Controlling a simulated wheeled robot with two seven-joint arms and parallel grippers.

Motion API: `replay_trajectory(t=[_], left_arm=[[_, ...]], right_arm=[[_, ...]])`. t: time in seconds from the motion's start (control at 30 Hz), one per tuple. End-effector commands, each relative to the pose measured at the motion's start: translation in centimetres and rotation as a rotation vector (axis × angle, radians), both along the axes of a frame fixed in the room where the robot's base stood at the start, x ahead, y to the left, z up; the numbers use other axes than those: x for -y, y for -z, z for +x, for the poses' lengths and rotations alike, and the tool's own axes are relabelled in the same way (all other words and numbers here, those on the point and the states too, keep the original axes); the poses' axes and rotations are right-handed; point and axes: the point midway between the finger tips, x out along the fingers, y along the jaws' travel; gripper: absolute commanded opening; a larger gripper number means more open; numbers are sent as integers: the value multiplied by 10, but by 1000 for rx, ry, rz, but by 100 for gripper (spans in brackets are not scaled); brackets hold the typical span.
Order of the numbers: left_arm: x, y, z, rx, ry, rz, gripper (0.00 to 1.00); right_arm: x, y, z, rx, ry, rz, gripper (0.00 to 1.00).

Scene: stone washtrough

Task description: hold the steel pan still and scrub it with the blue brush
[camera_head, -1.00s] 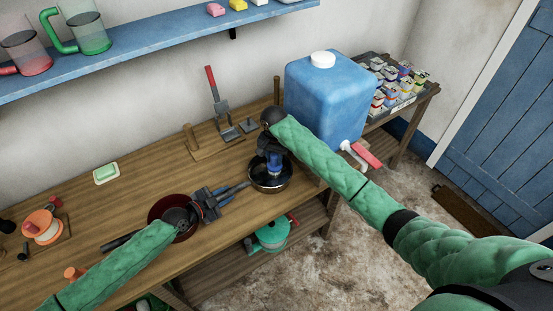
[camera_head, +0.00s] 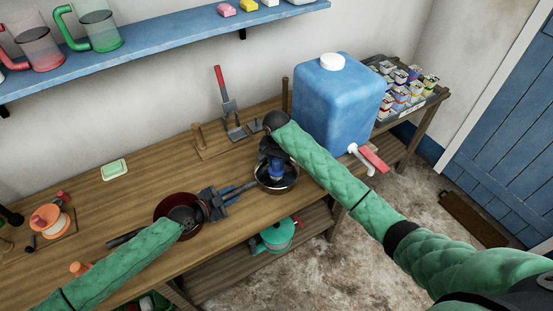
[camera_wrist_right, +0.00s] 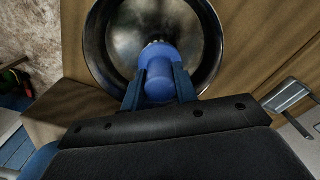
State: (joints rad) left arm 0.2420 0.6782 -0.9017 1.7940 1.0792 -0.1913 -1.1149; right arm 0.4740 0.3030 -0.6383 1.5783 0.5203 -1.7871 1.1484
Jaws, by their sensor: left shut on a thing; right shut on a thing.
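The steel pan (camera_head: 291,183) sits near the bench's front edge, its handle pointing left. It fills the top of the right wrist view (camera_wrist_right: 203,75), its inside grey and shiny. My left gripper (camera_head: 228,195) is shut on the pan's handle (camera_head: 243,187). My right gripper (camera_head: 273,163) is shut on the blue brush (camera_head: 276,173) above the pan. In the right wrist view the brush's round blue body (camera_wrist_right: 160,78) is between the two fingers (camera_wrist_right: 158,88), with pale bristles at its far end inside the pan. Whether the bristles touch the metal is hard to tell.
A dark red bowl (camera_head: 163,207) is partly under my left arm. A blue water container (camera_head: 338,105) with a red-handled tap (camera_head: 374,159) stands right of the pan. A wooden stand (camera_head: 205,145) is behind. A soap dish (camera_head: 115,169) lies left, with clear bench around it.

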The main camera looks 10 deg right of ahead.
Motion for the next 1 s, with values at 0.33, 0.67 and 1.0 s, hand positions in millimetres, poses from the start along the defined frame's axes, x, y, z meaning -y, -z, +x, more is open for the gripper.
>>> replay_trajectory(t=[0.33,0.67,1.0], left_arm=[[0,0,0,0,-1,1,0],[0,0,0,0,-1,1,0],[0,0,0,0,-1,1,0]], right_arm=[[-2,1,-14,-1,0,-1,6],[-5,1,-32,-1,0,1,6],[-8,-1,-52,-1,0,0,6]])
